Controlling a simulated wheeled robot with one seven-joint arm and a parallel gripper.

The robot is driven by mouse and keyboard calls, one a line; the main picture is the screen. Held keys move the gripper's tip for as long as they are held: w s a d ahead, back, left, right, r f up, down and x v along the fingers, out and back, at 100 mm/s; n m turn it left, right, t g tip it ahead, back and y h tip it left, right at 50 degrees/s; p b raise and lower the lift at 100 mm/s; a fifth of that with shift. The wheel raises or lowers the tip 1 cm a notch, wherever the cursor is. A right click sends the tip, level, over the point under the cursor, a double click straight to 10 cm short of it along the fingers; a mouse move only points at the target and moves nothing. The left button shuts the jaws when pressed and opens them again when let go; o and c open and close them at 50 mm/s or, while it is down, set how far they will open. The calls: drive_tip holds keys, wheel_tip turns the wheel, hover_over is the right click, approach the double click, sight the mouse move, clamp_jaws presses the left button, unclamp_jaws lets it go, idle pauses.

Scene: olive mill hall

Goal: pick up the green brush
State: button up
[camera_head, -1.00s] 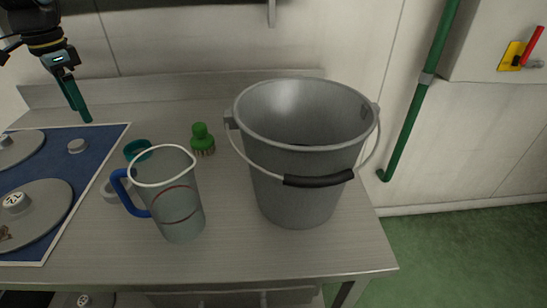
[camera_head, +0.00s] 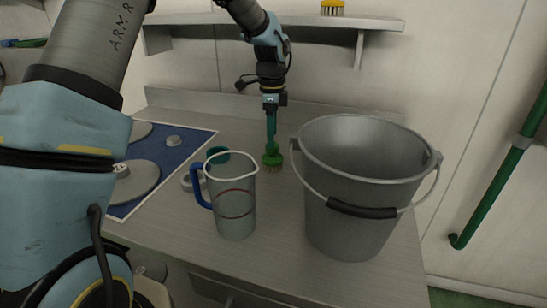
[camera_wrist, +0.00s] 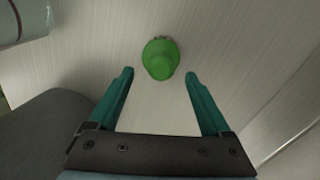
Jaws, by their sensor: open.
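The green brush (camera_head: 272,158) stands upright, bristles down, on the steel table between the clear jug and the grey bucket. It also shows from above in the wrist view (camera_wrist: 160,60), at the top middle. My gripper (camera_head: 271,143) points down over the brush in the head view. In the wrist view my gripper (camera_wrist: 159,82) has its two teal fingers spread apart. The brush lies just beyond the fingertips and roughly midway between them. Nothing is held. Whether a finger touches the brush cannot be told.
The grey bucket (camera_head: 345,215) stands close right of the brush. A blue mat (camera_head: 181,157) with round lids lies left. A shelf (camera_head: 330,20) hangs above.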

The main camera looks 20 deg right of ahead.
sight(272, 155)
drive_tip(key=shift+f+p, duration=0.6)
drive_tip(key=shift+f, duration=1.4)
drive_tip(key=shift+c, duration=0.4)
clamp_jaws()
drive_tip(key=shift+w, duration=0.1)
